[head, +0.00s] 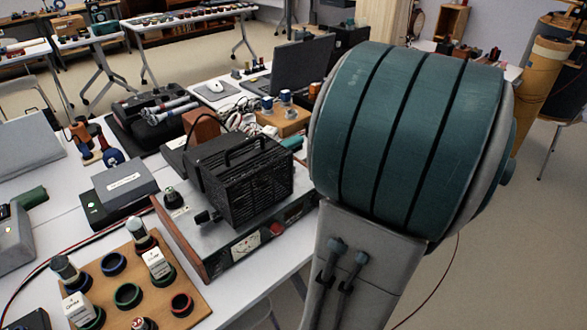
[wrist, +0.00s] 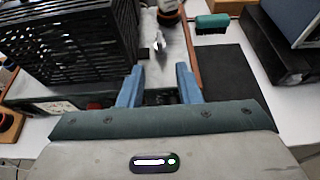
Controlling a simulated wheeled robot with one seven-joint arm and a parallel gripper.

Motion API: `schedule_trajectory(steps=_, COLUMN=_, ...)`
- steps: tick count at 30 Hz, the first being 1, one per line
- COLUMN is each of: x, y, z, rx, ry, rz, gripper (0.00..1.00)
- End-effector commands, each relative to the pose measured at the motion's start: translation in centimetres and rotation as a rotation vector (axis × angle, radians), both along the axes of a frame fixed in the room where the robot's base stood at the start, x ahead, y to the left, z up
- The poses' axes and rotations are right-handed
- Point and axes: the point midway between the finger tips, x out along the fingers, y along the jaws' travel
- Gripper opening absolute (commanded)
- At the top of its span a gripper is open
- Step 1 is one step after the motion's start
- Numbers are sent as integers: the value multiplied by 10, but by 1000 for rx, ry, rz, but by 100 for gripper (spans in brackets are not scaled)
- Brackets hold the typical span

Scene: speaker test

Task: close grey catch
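A small grey lever-like piece (wrist: 159,43), which looks like the grey catch, stands on the pale top of the instrument, right of the black mesh cage (wrist: 70,42) in the wrist view. Whether it is open or closed I cannot tell. My gripper (wrist: 160,82) has its two blue fingers apart with nothing between them. The grey piece shows beyond the fingertips, roughly centred between them, and does not touch them. In the head view the cage (head: 240,180) sits on the instrument box (head: 190,232); my arm hides the gripper and the grey piece.
A wooden board with rings and terminals (head: 128,285) is at the front left in the head view.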

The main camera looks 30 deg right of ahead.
Motion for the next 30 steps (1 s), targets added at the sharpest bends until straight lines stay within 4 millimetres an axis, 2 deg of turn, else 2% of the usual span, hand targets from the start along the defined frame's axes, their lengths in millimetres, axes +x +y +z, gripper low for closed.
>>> schedule_trajectory(steps=9, x=63, y=9, z=-29, rx=0, ry=1, rz=5, gripper=31)
schedule_trajectory(steps=15, x=90, y=13, z=-39, rx=-2, ry=1, rz=4, gripper=31)
schedule_trajectory(steps=21, x=99, y=15, z=-42, rx=-1, ry=1, rz=3, gripper=31)
schedule_trajectory(steps=28, x=100, y=14, z=-42, rx=-2, ry=2, rz=3, gripper=31)
schedule_trajectory(steps=29, x=100, y=14, z=-42, rx=-2, ry=2, rz=3, gripper=28)
schedule_trajectory(steps=30, x=100, y=14, z=-42, rx=-2, ry=2, rz=3, gripper=17)
